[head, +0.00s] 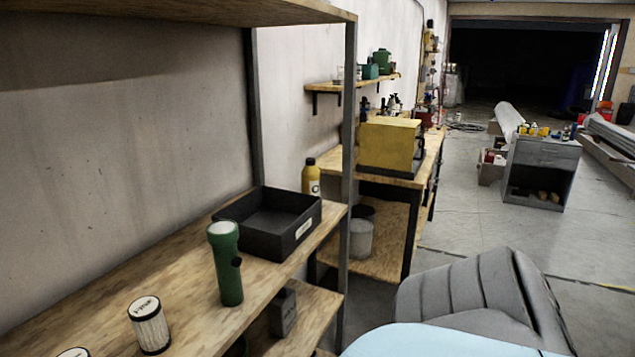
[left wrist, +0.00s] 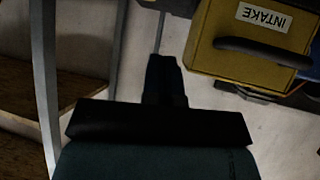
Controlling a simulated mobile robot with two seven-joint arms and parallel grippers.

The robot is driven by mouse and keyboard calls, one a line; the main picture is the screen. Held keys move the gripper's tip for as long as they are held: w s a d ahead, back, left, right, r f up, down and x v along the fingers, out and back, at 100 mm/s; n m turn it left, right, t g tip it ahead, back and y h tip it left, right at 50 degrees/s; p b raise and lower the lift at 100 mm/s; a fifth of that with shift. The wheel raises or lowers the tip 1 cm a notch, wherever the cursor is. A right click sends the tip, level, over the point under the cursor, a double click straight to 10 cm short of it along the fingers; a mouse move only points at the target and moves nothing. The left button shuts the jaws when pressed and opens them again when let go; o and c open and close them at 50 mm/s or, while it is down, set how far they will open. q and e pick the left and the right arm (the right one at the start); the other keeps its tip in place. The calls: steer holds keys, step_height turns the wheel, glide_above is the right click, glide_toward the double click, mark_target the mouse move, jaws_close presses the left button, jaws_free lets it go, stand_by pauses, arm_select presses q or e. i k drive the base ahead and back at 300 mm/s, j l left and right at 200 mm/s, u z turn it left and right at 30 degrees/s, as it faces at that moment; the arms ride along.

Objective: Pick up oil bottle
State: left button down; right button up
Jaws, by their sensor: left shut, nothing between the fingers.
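A yellow bottle (head: 311,178) with a black cap and a pale label stands upright in the head view, just behind the black tray, which hides its lower part. It is the one that looks like the oil bottle, though its label is too small to read. My left gripper (left wrist: 163,62) shows in the left wrist view, shut and empty, over pale floor. No bottle shows in that view. Neither gripper is in the head view.
A wooden shelf holds a black tray (head: 283,240), a green flashlight (head: 226,262) and a white filter (head: 149,326). A metal post (head: 348,150) stands right of the bottle. A yellow box labelled INTAKE (left wrist: 240,60) is right of my left gripper. A grey seat (head: 470,293) stands right.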

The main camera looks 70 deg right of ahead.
mark_target(311, 176)
steer(key=l, duration=2.25)
steer(key=i, duration=0.05)
